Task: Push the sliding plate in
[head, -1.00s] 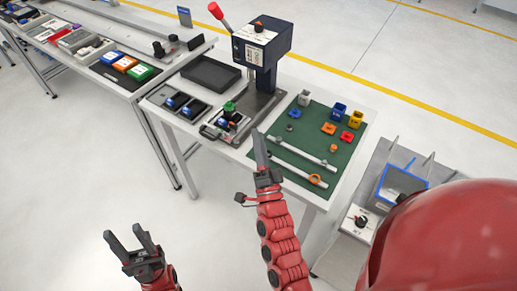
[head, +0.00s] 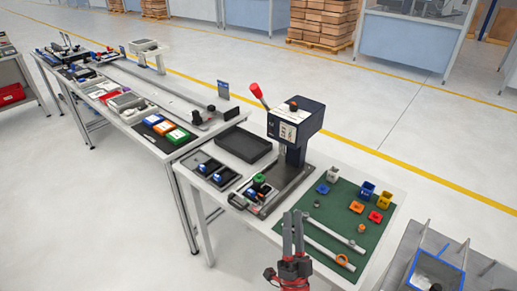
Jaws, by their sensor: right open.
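The bench press (head: 297,125) is dark blue with a red-tipped lever and stands at the back of the near bench. The sliding plate (head: 250,203) lies at the press base, its black handle (head: 237,201) sticking out toward the front left. A green-topped part (head: 259,181) and small blue pieces sit on it. My right gripper (head: 293,222) is open and empty, fingers pointing up in the picture, to the right of the plate and apart from it. My left gripper is out of view.
A green mat (head: 345,208) right of the press holds two light rods, an orange ring and several coloured blocks. Black trays (head: 235,145) are left of the press. A longer bench (head: 130,85) stands further left. The floor in front is clear.

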